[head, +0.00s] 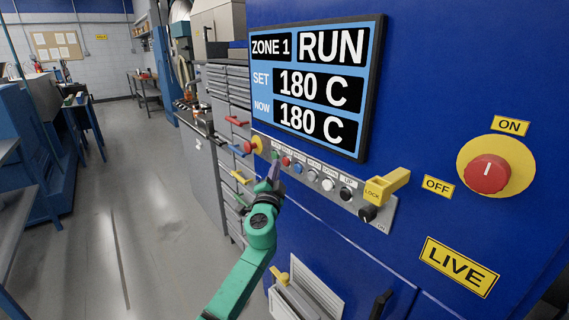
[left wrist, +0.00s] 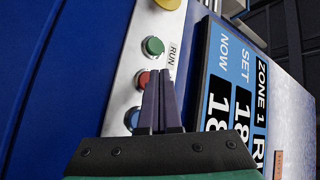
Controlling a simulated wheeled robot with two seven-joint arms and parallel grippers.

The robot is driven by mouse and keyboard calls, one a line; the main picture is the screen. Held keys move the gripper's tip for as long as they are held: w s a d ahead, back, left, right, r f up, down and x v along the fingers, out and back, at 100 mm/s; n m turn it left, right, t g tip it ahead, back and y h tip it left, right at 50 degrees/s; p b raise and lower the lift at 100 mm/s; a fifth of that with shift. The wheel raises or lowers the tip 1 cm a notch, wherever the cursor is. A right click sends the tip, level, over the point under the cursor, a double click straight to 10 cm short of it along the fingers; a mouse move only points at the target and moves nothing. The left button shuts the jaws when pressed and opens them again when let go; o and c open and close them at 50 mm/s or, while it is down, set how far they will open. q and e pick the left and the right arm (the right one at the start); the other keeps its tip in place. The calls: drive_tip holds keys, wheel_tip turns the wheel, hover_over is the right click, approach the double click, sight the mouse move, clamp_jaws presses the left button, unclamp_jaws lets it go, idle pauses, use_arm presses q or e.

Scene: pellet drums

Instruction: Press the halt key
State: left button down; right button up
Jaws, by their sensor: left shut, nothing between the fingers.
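The control strip (head: 320,184) on the blue cabinet carries a row of round keys. A green key (left wrist: 153,46) is labelled RUN in the left wrist view. The red key (left wrist: 143,79), likely the halt key, is beside it; its label is hidden or too small to read. Both also show in the head view, green (head: 275,154) and red (head: 286,161). My left gripper (head: 275,170) is shut and empty, its tips in front of the strip by the red key. In the left wrist view the fingers (left wrist: 160,78) overlap the red key's edge; contact cannot be told.
A blue key (left wrist: 132,118) follows the red one. A red and yellow mushroom button (head: 257,144) is at the strip's left end; a yellow lock lever (head: 385,186) sticks out at the right. The display (head: 315,88) reads ZONE 1 RUN, 180 C. Open floor lies left.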

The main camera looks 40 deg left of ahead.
use_arm(q)
drive_tip(key=shift+w+d+b, duration=0.1)
drive_tip(key=shift+w+b, duration=0.2)
drive_tip(key=shift+w, duration=0.1)
drive_tip(key=shift+w+d+b, duration=0.15)
drive_tip(key=shift+w+b, duration=0.15)
drive_tip(key=shift+w, duration=0.1)
idle(0.8)
drive_tip(key=shift+s, duration=0.15)
drive_tip(key=shift+s+a, duration=0.25)
drive_tip(key=shift+s, duration=0.4)
drive_tip(key=shift+s, duration=0.1)
drive_tip(key=s, duration=0.2)
drive_tip(key=s+a+p, duration=0.1)
drive_tip(key=s, duration=0.1)
drive_tip(key=shift+s+a, duration=0.2)
drive_tip(key=shift+s, duration=0.1)
idle(0.5)
